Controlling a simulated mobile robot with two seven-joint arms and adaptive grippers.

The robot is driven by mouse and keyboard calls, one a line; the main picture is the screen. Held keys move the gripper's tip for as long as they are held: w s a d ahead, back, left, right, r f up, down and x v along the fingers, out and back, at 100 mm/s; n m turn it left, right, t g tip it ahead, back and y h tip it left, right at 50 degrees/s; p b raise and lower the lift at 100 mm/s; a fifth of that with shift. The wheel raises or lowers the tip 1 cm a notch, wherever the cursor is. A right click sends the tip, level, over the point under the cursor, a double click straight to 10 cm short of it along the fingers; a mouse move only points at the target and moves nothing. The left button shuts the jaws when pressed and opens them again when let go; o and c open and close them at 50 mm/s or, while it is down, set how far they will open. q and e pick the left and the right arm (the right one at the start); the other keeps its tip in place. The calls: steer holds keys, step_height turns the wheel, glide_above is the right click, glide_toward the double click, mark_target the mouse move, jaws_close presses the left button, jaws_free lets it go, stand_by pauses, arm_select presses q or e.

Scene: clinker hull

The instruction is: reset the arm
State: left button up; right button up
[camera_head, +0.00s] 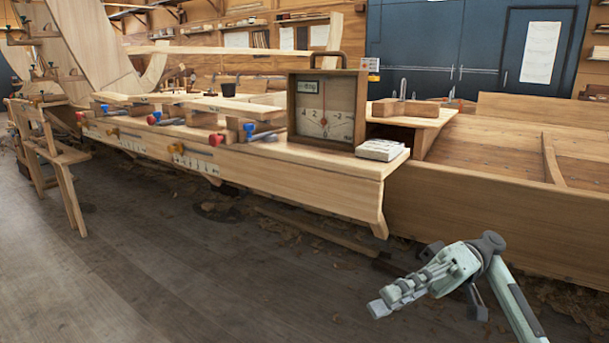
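My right arm (515,300) comes in from the lower right and bends at a dark joint. My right gripper (388,299) is at its end, pointing left and down over the floor in front of the hull. The pale finger parts overlap from this angle, so I cannot tell whether it is open or shut. I see nothing held in it. My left arm and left gripper are not in view.
A wooden hull with a plank bench (270,165) crosses the view behind the gripper. On it are a dial box (326,108), a white stack (380,150) and several clamps. A wooden trestle (50,150) stands left. The floor (190,270) at front left is mostly clear.

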steer(key=w+f+m+t+h, duration=0.2)
steer(key=w+f+m+t, duration=0.55)
steer(key=w+f, duration=0.3)
steer(key=w+d+f+m+t+h, duration=0.3)
steer(key=w+d+f+t+h, duration=0.45)
steer(key=w+f, duration=0.2)
steer(key=w+d+r+t+h, duration=0.3)
steer(key=w+d+h, duration=0.2)
steer(key=d, duration=0.5)
steer(key=w+d+r+t+h, duration=0.25)
steer(key=w+d+h, duration=0.3)
steer(key=d, duration=0.45)
steer(key=s+a+f+n+g+y, duration=0.1)
steer(key=s+a+f+g, duration=0.15)
steer(key=s+f, duration=0.95)
steer(key=s+a+f+n+g+y, duration=0.15)
steer(key=s+a+f, duration=0.25)
steer(key=s+f, duration=0.8)
steer(key=s+a+f+g, duration=0.2)
steer(key=s+f, duration=0.6)
steer(key=s, duration=0.4)
steer(key=s+a+f+m+g, duration=0.1)
steer(key=s+a+f+g, duration=0.2)
steer(key=s+f, duration=0.6)
steer(key=s, duration=0.4)
steer(key=shift+a, duration=0.3)
